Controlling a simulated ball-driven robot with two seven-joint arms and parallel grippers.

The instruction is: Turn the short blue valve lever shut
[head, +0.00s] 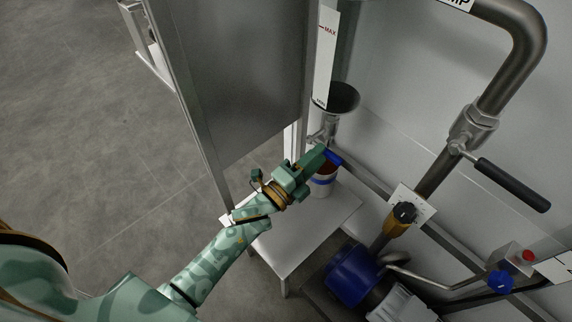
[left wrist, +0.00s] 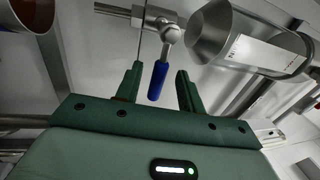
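The short blue valve lever (head: 333,157) sits at the tip of my left gripper (head: 318,160) in the head view, below the funnel and partly hidden by the gripper. In the left wrist view the blue lever (left wrist: 157,80) hangs down from a metal valve body (left wrist: 160,24). Its blue grip is between the two green fingers of my left gripper (left wrist: 160,76). The fingers are open, with a gap visible on each side of the lever; contact cannot be seen. My right gripper is in neither view.
A bucket (head: 321,184) stands on a white bench (head: 290,246) below. A large grey panel (head: 235,75) is left of my gripper. A black-handled pipe valve (head: 510,184) and blue motor (head: 352,275) are right.

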